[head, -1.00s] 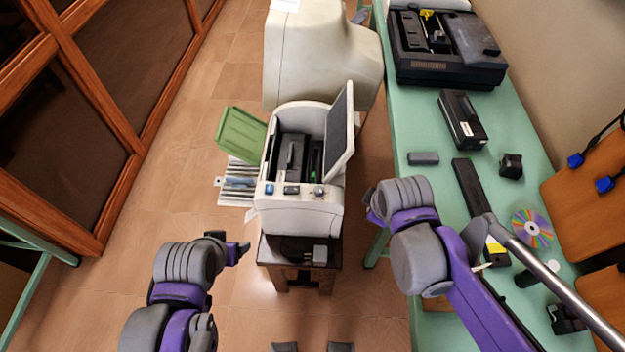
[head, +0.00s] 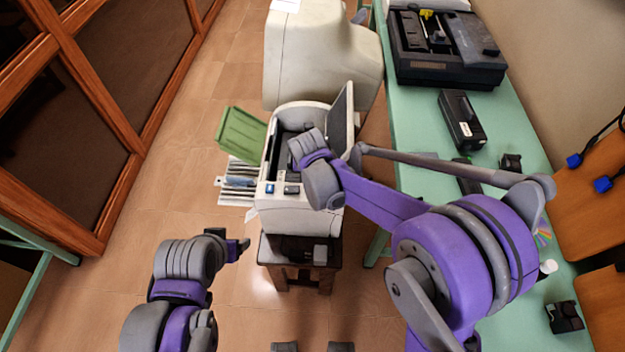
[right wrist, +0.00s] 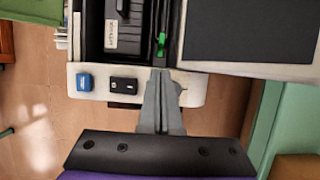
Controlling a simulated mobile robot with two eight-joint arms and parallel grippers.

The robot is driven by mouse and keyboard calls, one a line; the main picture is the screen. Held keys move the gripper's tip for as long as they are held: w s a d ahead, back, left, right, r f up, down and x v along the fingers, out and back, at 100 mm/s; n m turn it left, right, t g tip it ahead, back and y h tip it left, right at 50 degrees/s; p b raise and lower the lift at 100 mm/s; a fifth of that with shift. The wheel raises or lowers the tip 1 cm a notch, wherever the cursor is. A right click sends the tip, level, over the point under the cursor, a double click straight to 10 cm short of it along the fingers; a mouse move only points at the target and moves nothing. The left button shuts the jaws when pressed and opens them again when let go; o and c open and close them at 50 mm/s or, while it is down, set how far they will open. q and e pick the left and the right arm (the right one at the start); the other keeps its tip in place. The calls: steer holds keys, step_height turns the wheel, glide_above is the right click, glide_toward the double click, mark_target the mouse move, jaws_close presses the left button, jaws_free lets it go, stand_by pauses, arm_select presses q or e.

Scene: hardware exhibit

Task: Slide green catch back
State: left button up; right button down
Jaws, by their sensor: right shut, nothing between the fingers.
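The green catch (right wrist: 161,43) is a small bright green piece inside the open white machine, beside a black cartridge (right wrist: 124,28) in the right wrist view. My right gripper (right wrist: 159,75) is shut and empty. Its fingertips appear just below the catch in that view; I cannot tell whether they touch it. In the head view my right wrist covers the catch and the gripper's fingers. The machine (head: 300,222) stands on a small dark stand with its lid raised. My left gripper (head: 243,247) is low, left of the stand, away from the machine; its finger opening is unclear.
The machine's raised dark screen panel (right wrist: 250,30) stands to the right of the catch. A blue button (right wrist: 84,82) and a black switch (right wrist: 123,86) are on its front ledge. A green flap (head: 241,132) sticks out left. A green table (head: 420,110) with hardware is at right.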

stand_by(0.3)
arm_select(q)
steer(key=shift+r, duration=0.1)
arm_select(e)
steer(key=x, duration=1)
